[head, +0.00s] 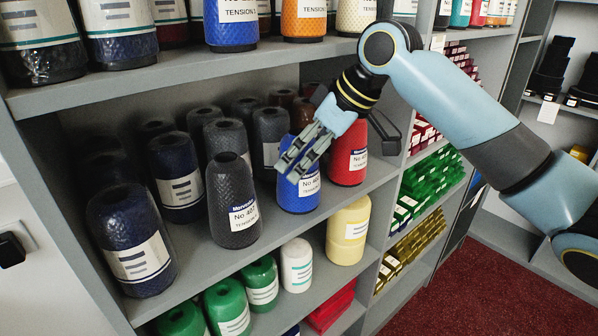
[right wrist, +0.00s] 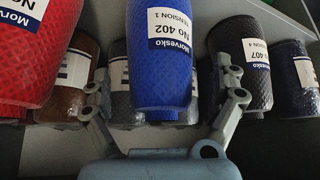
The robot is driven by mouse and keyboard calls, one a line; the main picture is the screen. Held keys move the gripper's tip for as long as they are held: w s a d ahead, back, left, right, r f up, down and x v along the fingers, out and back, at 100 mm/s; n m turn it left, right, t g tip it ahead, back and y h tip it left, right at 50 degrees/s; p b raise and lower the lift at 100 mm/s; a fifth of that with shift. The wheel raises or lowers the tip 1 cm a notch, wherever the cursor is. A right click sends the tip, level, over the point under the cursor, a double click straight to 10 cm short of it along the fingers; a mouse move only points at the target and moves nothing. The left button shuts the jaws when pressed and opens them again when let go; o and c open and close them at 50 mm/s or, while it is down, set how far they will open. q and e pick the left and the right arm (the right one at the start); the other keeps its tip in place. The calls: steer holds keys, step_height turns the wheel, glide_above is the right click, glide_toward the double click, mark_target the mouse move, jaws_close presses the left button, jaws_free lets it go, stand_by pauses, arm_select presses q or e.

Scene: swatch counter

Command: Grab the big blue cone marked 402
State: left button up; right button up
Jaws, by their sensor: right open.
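The big blue cone marked No 402 (head: 299,196) stands upright on the middle shelf, between a dark grey cone and a red cone. My right gripper (head: 291,167) is in front of its upper part and hides some of it in the head view. In the right wrist view, the blue cone (right wrist: 162,75) appears upside down, its label facing me. The open fingers of my right gripper (right wrist: 164,88) show on either side of it, with gaps to both. I cannot tell how far they reach around it. My left gripper is not in view.
A dark grey cone (head: 232,205) stands left of the blue one and a red cone (head: 348,157) stands right. More dark cones fill the shelf behind. A cream cone (head: 348,232) stands lower right. The upper shelf (head: 190,68) runs above the arm's reach area.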

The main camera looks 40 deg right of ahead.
steer(key=shift+x, duration=1.6)
steer(key=c, duration=1.5)
steer(key=shift+r, duration=0.1)
steer(key=shift+c, duration=0.4)
steer(key=shift+r+p, duration=0.1)
steer(key=shift+p, duration=0.2)
